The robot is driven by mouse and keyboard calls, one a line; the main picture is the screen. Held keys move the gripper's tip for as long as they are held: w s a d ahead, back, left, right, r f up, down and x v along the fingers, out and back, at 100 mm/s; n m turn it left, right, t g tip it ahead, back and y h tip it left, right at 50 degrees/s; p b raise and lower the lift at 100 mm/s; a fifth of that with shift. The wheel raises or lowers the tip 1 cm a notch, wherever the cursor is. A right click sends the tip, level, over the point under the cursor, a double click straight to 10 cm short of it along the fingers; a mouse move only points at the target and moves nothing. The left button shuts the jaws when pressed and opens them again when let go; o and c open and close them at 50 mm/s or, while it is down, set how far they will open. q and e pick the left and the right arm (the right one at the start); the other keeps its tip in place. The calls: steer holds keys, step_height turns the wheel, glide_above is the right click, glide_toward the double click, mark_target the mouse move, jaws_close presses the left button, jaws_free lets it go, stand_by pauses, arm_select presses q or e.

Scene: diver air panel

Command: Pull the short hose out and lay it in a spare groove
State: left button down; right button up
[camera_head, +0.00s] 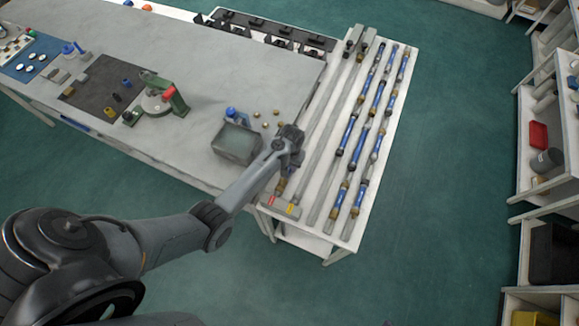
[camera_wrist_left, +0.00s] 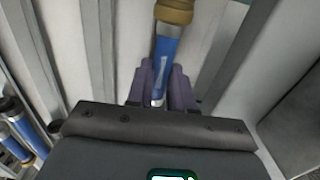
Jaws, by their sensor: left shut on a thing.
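My left gripper (camera_head: 287,160) is over the left side of the hose rack (camera_head: 341,226). In the left wrist view its two dark fingers (camera_wrist_left: 163,85) are shut on a blue hose (camera_wrist_left: 165,55) with a brass fitting (camera_wrist_left: 174,11) at its far end. In the head view the gripper and wrist mostly hide this hose, and a brass-coloured part (camera_head: 281,186) shows just below them. I cannot tell whether the hose touches the groove. Bare pale grooves (camera_head: 330,130) run beside the gripper. My right gripper is not in view.
Several blue hoses with brass fittings (camera_head: 375,100) lie in the rack's right-hand grooves. Red (camera_head: 272,200) and yellow (camera_head: 292,208) marks are at the near left end. A grey-green box (camera_head: 236,143) and small brass pieces stand left of the gripper on the bench (camera_head: 205,60).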

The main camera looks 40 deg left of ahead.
arm_select(q)
steer(key=w+r+p, duration=0.1)
steer(key=w+a+r+p, duration=0.1)
steer(key=r, duration=0.1)
steer(key=shift+w+r, duration=0.2)
steer(key=shift+r, duration=0.1)
steer(key=shift+s+d+r+p, duration=0.2)
steer(key=shift+s+r+p, duration=0.2)
steer(key=shift+p, duration=0.4)
steer(key=shift+w+r+p, duration=0.15)
steer(key=shift+r+p, duration=0.7)
steer(key=shift+p, duration=0.05)
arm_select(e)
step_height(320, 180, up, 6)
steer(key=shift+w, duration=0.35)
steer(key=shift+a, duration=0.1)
